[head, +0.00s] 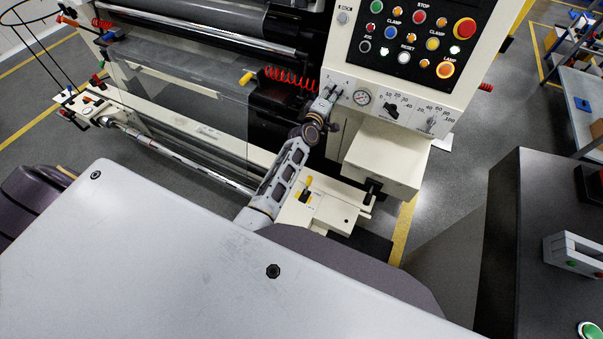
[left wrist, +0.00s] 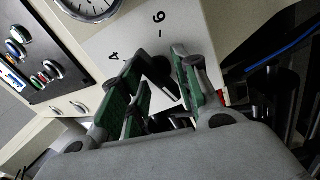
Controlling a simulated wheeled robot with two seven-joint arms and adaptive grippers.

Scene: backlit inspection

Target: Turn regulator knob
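My left gripper (head: 329,94) reaches up to the white panel strip under the button console, just left of a round pressure gauge (head: 361,97). In the left wrist view, its green-padded fingers (left wrist: 157,60) are apart. A black knob (left wrist: 157,72) with a pale pointer lies between them, on a white plate marked 4 and 6. The fingers flank this knob; I cannot tell whether either touches it. In the head view the gripper covers this knob. The gauge also shows at the top of the left wrist view (left wrist: 92,6). My right gripper is not in view.
Right of the gauge are a black knob (head: 391,112) on a 0–40 scale and a silver knob (head: 432,123) on a 20–100 scale. Above is the black button console (head: 412,40). A cream box (head: 385,160) juts out below. Rollers and red coiled hoses lie left.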

